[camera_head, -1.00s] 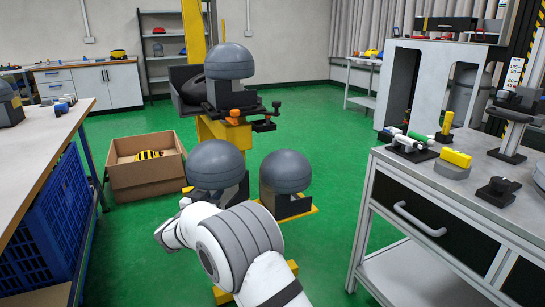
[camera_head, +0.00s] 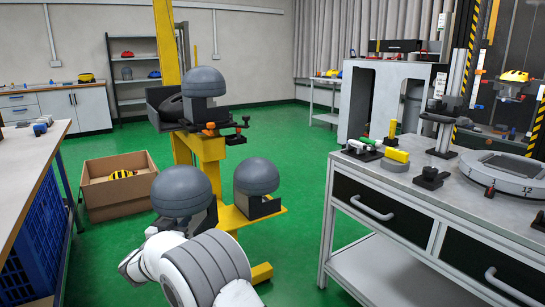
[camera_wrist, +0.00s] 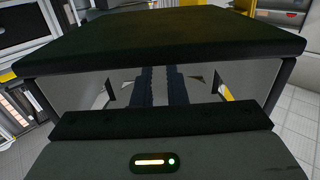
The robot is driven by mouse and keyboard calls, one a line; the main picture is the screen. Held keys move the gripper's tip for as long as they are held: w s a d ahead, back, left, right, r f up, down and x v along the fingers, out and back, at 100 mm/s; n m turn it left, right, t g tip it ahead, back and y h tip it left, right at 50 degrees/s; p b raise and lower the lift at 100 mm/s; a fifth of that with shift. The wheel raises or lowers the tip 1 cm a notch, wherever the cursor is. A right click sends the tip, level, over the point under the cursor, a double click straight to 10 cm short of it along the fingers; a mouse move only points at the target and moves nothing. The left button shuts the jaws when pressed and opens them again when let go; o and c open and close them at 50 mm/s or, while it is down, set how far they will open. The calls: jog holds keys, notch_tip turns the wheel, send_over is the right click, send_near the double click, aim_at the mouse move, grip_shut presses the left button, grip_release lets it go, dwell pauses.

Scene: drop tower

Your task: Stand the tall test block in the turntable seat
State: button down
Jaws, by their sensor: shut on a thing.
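In the head view my arm hides the gripper. A small yellow block (camera_head: 392,130) stands upright on the bench, well left of the turntable; I cannot tell whether it is the test block.
The grey bench (camera_head: 440,208) has drawers and carries small dark fixtures and a yellow piece (camera_head: 397,155). A yellow stand (camera_head: 207,150) with several grey domes is ahead of my arm. A cardboard box (camera_head: 118,196) is left. Green floor is open between stand and bench.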

jog(key=s+d+f+m+g+h, duration=0.1)
jog(key=d+f+m+h, duration=0.2)
jog(key=d, duration=0.9)
jog(key=s+d+f+m+g+h, duration=0.15)
jog(key=d+f, duration=0.35)
jog(key=d, duration=0.7)
jog(key=s+d+f+m+g+h, duration=0.1)
jog(key=d+f+g+h, duration=0.15)
jog(key=d, duration=0.95)
jog(key=s+d+f+m+g+h, duration=0.1)
jog(key=s+d+f+h, duration=0.1)
jog(key=s+d, duration=0.3)
jog(key=s+d+f+m+h, duration=0.1)
jog(key=s+d, duration=0.3)
jog(key=d, duration=0.4)
jog(key=a, duration=0.7)
jog(key=shift+f, duration=0.1)
